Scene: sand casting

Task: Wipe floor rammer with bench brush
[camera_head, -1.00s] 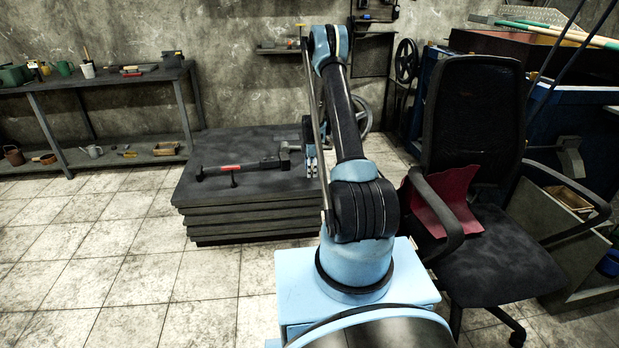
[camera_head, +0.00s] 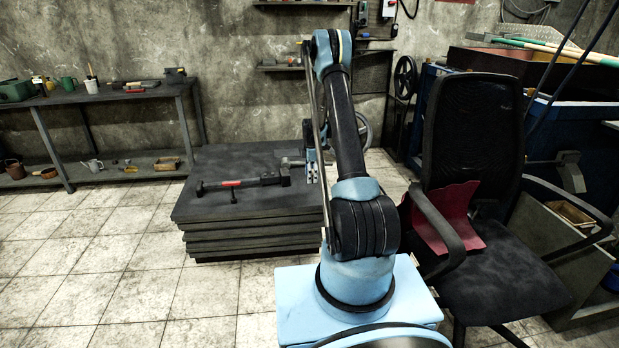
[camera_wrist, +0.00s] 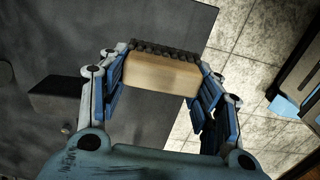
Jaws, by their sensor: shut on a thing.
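The floor rammer (camera_head: 245,182) lies on its side on a dark stack of slabs (camera_head: 210,205); its red band is on the left part and its thick head on the right. In the head view my gripper (camera_head: 314,162) is just right of the rammer's head, partly hidden by my arm. In the wrist view my gripper (camera_wrist: 160,82) is shut on the bench brush, a pale wooden block (camera_wrist: 158,74) with dark bristles on its far side. A dark block (camera_wrist: 58,96), probably the rammer's head, shows left of the brush. I see no contact between them.
An office chair (camera_head: 478,125) with a red cloth (camera_head: 445,222) on it stands close on the right. A workbench (camera_head: 110,92) with tools stands along the left wall. Tiled floor (camera_head: 110,265) is clear in front of it. A wheel-like thing (camera_head: 362,130) is behind my arm.

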